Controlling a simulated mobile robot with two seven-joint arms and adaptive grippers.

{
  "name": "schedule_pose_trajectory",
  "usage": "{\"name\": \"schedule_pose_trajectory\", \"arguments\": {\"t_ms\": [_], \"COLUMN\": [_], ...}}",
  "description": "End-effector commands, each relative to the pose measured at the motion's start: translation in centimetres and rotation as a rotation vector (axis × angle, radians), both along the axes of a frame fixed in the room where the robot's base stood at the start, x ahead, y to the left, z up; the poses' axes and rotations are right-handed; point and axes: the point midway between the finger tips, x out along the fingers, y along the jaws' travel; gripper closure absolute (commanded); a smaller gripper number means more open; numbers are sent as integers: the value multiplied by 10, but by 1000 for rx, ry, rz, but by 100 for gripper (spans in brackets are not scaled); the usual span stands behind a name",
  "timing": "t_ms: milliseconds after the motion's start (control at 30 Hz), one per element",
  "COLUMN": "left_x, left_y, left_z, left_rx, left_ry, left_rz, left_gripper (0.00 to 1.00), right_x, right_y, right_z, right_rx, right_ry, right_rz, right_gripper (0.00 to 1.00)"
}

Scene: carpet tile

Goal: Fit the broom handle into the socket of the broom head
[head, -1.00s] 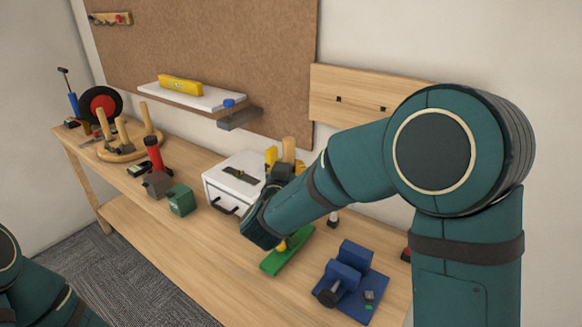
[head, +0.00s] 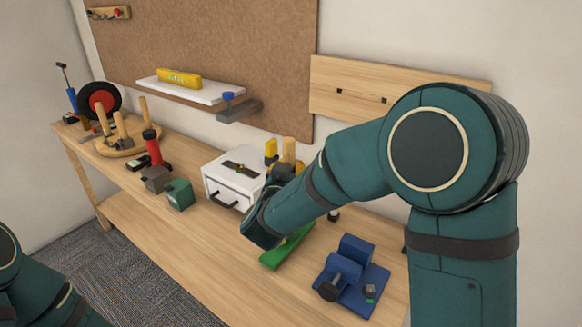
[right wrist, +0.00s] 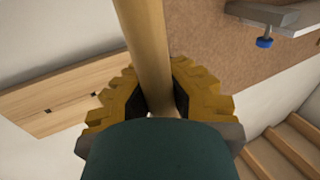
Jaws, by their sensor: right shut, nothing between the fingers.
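The green broom head (head: 288,248) lies on the workbench, with my right wrist above it covering part of it. Whether its socket is free is hidden. The pale wooden broom handle (head: 289,146) shows as a short stub at my right gripper (head: 281,160), behind the wrist. In the right wrist view the handle (right wrist: 145,45) runs from the top edge down to the yellow fingers of my right gripper (right wrist: 150,95). The handle's lower end is hidden. My left gripper is out of view; only its arm shows at lower left.
A white drawer box (head: 222,190) stands left of my right wrist. A blue vise (head: 350,282) is at the right, a green block (head: 179,194) at the left. A shelf (head: 195,90) and a wooden rack (head: 360,88) hang on the wall. The bench front is clear.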

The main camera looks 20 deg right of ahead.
Motion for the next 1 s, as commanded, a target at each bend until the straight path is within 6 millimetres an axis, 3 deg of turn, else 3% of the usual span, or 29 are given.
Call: {"name": "schedule_pose_trajectory", "arguments": {"t_ms": [1000], "left_x": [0], "left_y": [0], "left_z": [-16], "left_rx": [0], "left_ry": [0], "left_rz": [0], "left_gripper": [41], "right_x": [0], "right_y": [0], "right_z": [-24], "right_rx": [-1], "right_ry": [1], "right_rz": [0], "right_gripper": [100]}}
